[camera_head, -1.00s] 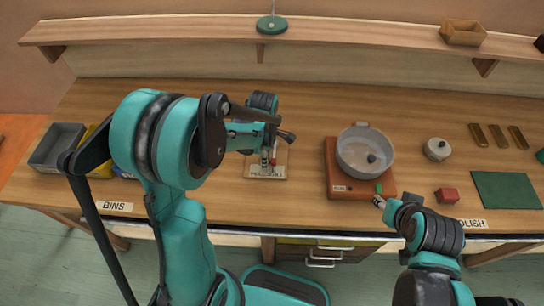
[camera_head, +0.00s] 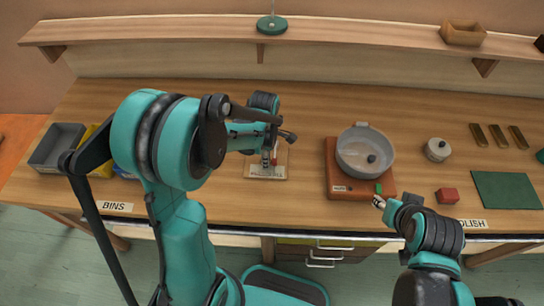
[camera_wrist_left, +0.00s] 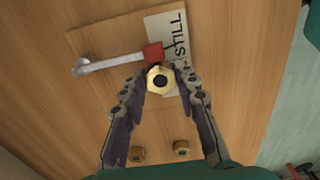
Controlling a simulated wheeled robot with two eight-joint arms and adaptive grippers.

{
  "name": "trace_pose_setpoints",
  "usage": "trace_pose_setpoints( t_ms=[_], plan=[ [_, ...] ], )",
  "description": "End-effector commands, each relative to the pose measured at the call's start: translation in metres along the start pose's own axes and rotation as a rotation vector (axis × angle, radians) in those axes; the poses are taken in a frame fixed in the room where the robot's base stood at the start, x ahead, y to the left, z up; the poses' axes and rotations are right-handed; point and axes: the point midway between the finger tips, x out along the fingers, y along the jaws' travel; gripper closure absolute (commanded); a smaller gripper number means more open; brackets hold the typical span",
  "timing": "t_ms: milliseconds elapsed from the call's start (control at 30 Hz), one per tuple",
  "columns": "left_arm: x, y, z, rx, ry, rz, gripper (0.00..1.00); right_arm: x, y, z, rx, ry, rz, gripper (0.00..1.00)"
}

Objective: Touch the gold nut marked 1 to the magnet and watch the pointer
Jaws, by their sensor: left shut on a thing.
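My left gripper (camera_head: 266,160) is over a small wooden board (camera_head: 281,173) in the head view. In the left wrist view, its fingers (camera_wrist_left: 160,92) are shut on a gold nut (camera_wrist_left: 160,80) with a dark hole; I cannot read a mark on it. The nut is right at a red block (camera_wrist_left: 153,52), apparently the magnet, at the end of a metal arm (camera_wrist_left: 112,63), apparently the pointer. I cannot tell whether they touch.
Two other brass nuts (camera_wrist_left: 137,154) (camera_wrist_left: 181,147) lie below the fingers in the wrist view. A grey pan (camera_head: 365,150) stands on a red-brown base (camera_head: 338,181) to the right. A lidded pot (camera_head: 437,149), red block (camera_head: 447,195) and green mat (camera_head: 505,190) are farther right.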

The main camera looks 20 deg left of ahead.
Motion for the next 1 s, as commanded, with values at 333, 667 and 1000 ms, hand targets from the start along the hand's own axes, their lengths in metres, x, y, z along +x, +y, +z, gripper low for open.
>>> trace_pose_setpoints(
  t_ms=[333, 667, 1000],
  plan=[
    [0.0, 0.0, -0.011, -0.001, 0.0, 0.0, 1.0, 0.001, 0.0, 0.001, 0.0, 0.0, 0.0, 0.6],
    [0.0, 0.0, -0.024, -0.001, 0.0, 0.0, 1.0, 0.002, 0.0, 0.002, 0.0, 0.0, 0.0, 0.6],
    [0.0, 0.0, -0.034, -0.001, 0.0, 0.0, 1.0, 0.003, 0.0, 0.002, 0.0, 0.0, 0.0, 0.6]
  ],
)
